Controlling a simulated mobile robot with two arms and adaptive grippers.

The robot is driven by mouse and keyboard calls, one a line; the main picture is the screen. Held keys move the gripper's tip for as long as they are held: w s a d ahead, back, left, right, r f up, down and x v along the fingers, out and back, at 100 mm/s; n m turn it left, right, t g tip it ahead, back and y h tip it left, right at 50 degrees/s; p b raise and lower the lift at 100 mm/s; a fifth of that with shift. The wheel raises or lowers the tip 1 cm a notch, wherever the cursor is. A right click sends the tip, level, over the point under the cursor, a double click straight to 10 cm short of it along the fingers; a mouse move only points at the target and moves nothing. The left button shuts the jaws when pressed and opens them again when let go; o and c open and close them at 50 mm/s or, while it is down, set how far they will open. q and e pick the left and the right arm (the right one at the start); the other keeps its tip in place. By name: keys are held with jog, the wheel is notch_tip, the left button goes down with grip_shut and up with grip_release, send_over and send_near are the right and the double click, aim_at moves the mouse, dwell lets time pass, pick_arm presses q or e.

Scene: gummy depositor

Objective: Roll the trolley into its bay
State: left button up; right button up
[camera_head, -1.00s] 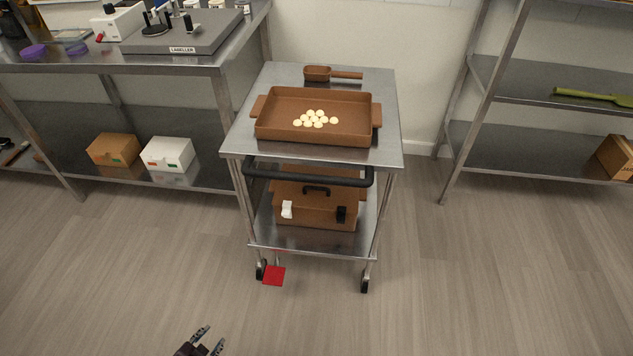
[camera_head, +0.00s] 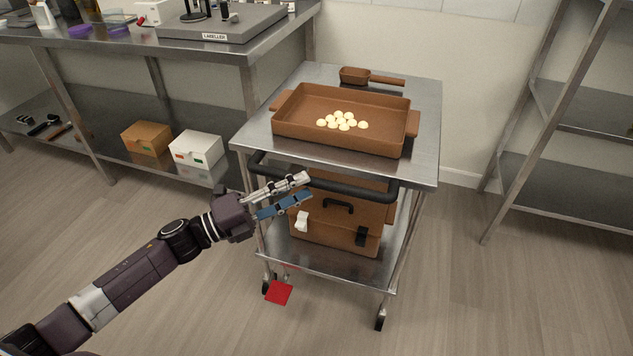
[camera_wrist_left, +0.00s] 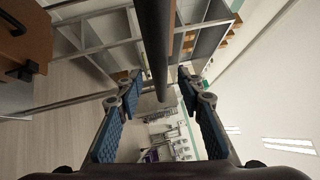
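The steel trolley (camera_head: 425,160) stands between a workbench and a shelf rack. Its top holds a brown tray (camera_head: 345,142) with pale round pieces and a brown scoop (camera_head: 370,77). A brown latched case (camera_head: 335,232) sits on its lower shelf. The black push handle (camera_head: 350,189) runs along the near side. My left gripper (camera_head: 308,190) is open at the left part of the handle. In the left wrist view the handle bar (camera_wrist_left: 157,45) runs between the spread fingers (camera_wrist_left: 160,95); contact cannot be told. A red pedal (camera_head: 279,292) is low by the near-left wheel. My right gripper is not in view.
The workbench (camera_head: 140,50) at left carries a labeller (camera_head: 215,25), with an orange box (camera_head: 147,139) and a white box (camera_head: 197,148) below. A steel rack (camera_head: 575,170) stands at right. The floor in front and between trolley and rack is clear.

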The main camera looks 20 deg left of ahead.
aim_at(307, 185)
pick_arm(q)
jog(key=shift+x, duration=2.1)
jog(key=shift+c, duration=0.4)
grip_shut()
jog(key=shift+f, duration=0.1)
